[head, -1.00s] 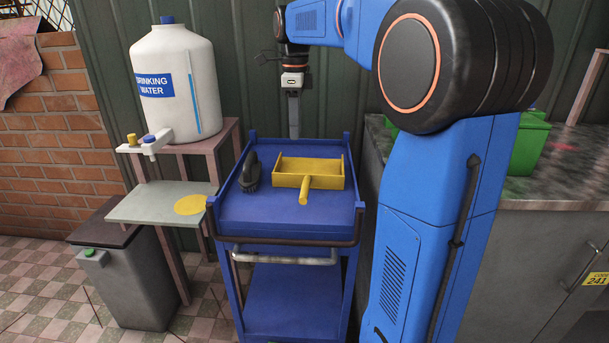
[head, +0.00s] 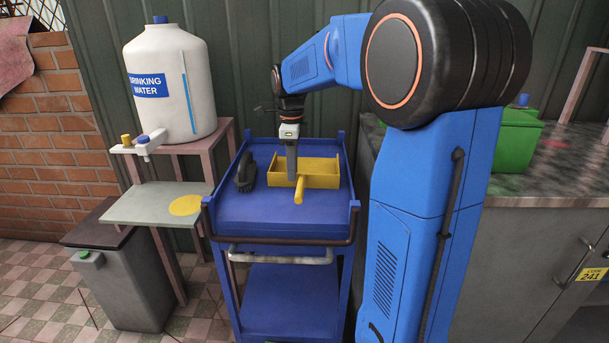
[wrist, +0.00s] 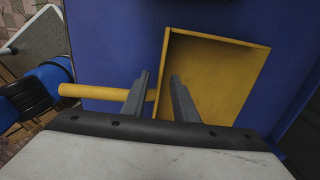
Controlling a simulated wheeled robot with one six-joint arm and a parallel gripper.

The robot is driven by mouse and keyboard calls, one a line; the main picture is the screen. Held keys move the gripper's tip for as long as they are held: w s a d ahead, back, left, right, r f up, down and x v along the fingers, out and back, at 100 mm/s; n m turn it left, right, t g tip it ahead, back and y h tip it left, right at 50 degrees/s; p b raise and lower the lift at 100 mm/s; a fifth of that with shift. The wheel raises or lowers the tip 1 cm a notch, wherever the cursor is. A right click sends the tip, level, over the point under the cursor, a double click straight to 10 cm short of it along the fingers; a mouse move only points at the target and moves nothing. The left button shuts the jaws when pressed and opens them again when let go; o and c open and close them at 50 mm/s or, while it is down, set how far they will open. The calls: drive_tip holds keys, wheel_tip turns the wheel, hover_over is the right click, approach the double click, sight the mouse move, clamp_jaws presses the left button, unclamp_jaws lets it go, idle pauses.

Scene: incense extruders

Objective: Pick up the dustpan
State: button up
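The yellow dustpan (head: 318,172) lies on the top tray of the blue cart (head: 275,212), its handle toward the cart's front bar. In the wrist view the dustpan's pan (wrist: 215,75) is at the right and its handle (wrist: 90,92) points left. My gripper (head: 291,172) hangs pointing down over the dustpan, near where the handle meets the pan. In the wrist view my gripper (wrist: 160,95) is open, with a gap between its two fingers. One finger shows near the handle, the other over the pan's edge. I cannot tell whether they touch it.
A dark brush (head: 246,173) lies on the tray left of the dustpan. The tray has raised edges. A water jug (head: 170,85) stands on a stand at the left. A counter with a green bin (head: 514,138) is at the right. The tray's front part is clear.

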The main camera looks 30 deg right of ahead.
drive_tip(key=shift+f, duration=1.2)
clamp_jaws()
